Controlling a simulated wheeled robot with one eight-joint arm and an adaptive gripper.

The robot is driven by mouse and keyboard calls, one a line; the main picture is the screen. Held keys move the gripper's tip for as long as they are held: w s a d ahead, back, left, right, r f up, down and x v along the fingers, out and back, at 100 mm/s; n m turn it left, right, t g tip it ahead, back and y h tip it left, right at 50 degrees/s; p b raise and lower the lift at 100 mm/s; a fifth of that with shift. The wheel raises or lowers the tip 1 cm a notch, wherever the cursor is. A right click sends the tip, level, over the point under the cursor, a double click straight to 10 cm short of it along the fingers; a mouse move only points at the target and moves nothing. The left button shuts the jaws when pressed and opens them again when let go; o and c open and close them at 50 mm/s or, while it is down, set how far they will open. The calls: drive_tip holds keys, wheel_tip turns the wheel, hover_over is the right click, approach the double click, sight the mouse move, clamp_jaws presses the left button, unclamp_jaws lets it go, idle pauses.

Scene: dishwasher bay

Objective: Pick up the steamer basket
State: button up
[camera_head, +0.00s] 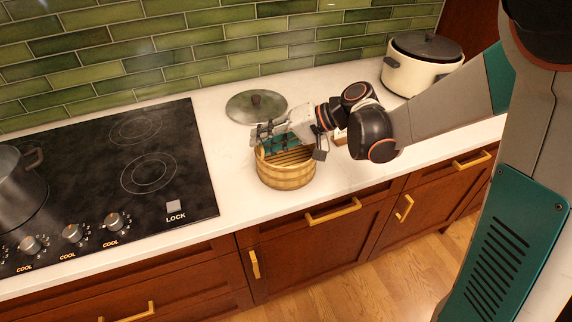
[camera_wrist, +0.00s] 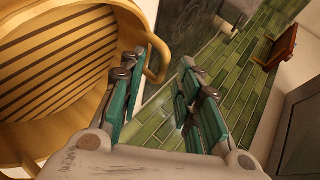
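The steamer basket (camera_head: 287,177) is a round light-wood tub standing on the white counter right of the cooktop. It fills the left of the wrist view (camera_wrist: 60,15), showing its slatted floor and a small loop handle at the rim. My gripper (camera_head: 264,139) is at the basket's back-left rim. In the wrist view my gripper (camera_wrist: 165,70) has its teal fingers spread apart. The left finger overlaps the basket's rim and the loop handle shows in the gap, close to that finger. I cannot tell whether they touch. The gripper hides part of the back rim.
A round metal lid (camera_head: 256,106) lies behind the basket. A black cooktop (camera_head: 100,185) with a metal pot (camera_head: 18,185) is at left. A white cooker with a dark lid (camera_head: 420,62) stands back right. Green tiles (camera_head: 180,40) wall the back.

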clamp_jaws()
drive_tip(key=shift+r, duration=0.1)
